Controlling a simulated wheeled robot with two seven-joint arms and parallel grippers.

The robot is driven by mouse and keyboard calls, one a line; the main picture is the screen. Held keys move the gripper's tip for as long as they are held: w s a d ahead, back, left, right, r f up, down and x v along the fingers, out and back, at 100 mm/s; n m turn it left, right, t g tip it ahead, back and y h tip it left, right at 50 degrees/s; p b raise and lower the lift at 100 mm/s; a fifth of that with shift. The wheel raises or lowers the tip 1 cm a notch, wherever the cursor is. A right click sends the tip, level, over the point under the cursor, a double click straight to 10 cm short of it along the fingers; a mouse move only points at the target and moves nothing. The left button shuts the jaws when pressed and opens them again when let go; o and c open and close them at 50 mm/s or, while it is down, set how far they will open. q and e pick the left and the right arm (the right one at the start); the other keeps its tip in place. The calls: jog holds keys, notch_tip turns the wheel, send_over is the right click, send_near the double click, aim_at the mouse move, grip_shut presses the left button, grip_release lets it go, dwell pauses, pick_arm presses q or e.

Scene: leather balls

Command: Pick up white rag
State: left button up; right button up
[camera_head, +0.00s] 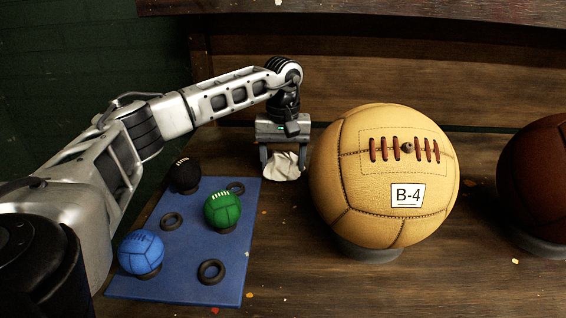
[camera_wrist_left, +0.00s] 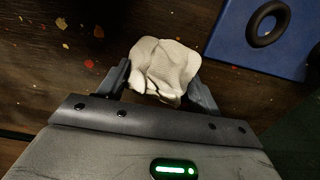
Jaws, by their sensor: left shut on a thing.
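The white rag (camera_head: 282,166) is a crumpled cloth behind the blue mat, to the left of the large tan ball. My left gripper (camera_head: 283,163) points down over it and is shut on it, with one finger on each side. In the left wrist view the rag (camera_wrist_left: 163,68) bulges out between the two fingers of the gripper (camera_wrist_left: 165,85). I cannot tell whether the rag is clear of the table or touching it. My right gripper is not in view.
A large tan ball (camera_head: 384,175) marked B-4 stands on a dark ring close to the right of the gripper. A brown ball (camera_head: 545,175) is at the right edge. A blue mat (camera_head: 180,285) holds small black, green and blue balls and rings. The wooden table (camera_head: 300,265) is bare in front.

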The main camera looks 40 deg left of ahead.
pick_arm(q)
jog(key=shift+r, duration=0.4)
jog(key=s+d, duration=0.2)
jog(key=s, duration=0.1)
jog(key=shift+d+f+b, duration=0.15)
jog(key=shift+d+b, duration=0.05)
jog(key=shift+b, duration=0.1)
notch_tip(320, 180, up, 14)
jog(key=p, duration=0.2)
jog(key=shift+p, duration=0.35)
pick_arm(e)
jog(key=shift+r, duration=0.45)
pick_arm(q)
jog(key=shift+d, duration=0.1)
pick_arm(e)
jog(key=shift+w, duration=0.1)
pick_arm(q)
jog(key=shift+o, duration=1)
jog(key=shift+c, duration=0.5)
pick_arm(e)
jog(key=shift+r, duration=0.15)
